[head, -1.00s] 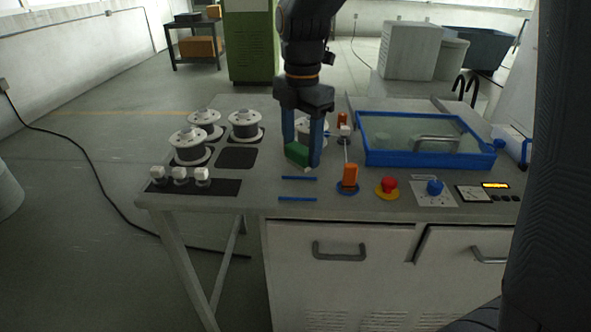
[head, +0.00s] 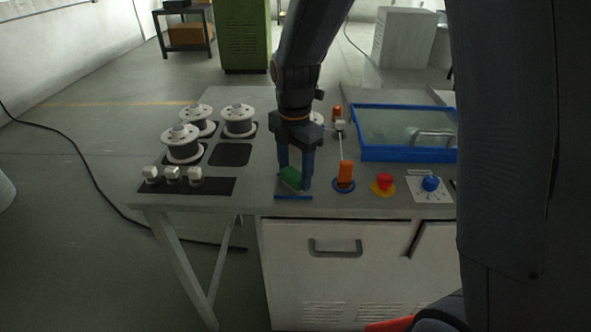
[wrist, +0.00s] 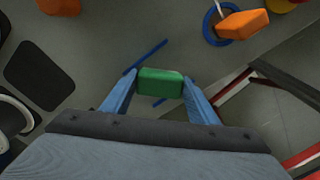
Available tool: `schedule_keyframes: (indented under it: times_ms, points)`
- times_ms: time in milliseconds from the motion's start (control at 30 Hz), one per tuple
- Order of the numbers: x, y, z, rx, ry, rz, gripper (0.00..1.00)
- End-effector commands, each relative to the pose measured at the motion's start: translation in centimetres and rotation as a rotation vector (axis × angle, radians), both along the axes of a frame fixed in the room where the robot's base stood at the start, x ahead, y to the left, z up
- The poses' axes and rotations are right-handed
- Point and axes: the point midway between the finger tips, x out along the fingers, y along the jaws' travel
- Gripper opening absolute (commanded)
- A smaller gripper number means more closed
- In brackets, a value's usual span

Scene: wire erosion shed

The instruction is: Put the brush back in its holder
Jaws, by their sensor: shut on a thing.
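My gripper (head: 294,187) is shut on a green block, which I take to be the brush (head: 290,178). In the wrist view the green brush (wrist: 160,83) sits crosswise between the two blue fingertips (wrist: 160,80). Two thin blue strips on the bench, perhaps the holder, lie below it; the front strip (head: 294,198) shows in the head view. In the wrist view one strip (wrist: 146,57) runs past the brush's far side, and the other is mostly hidden. I cannot tell whether the brush touches the bench.
An orange handle in a blue ring (head: 344,185) stands just right of my gripper. A red button (head: 383,182) and blue knob (head: 430,183) are beyond it. A blue-framed tank (head: 405,154) is behind. White spools (head: 183,146) and small white blocks (head: 172,174) stand left.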

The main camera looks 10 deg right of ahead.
Motion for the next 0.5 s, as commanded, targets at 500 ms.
schedule_keyframes:
  times_ms: [500]
  points:
    - [0.0,0.05,-0.16,0.0,0.0,0.001,0.73]
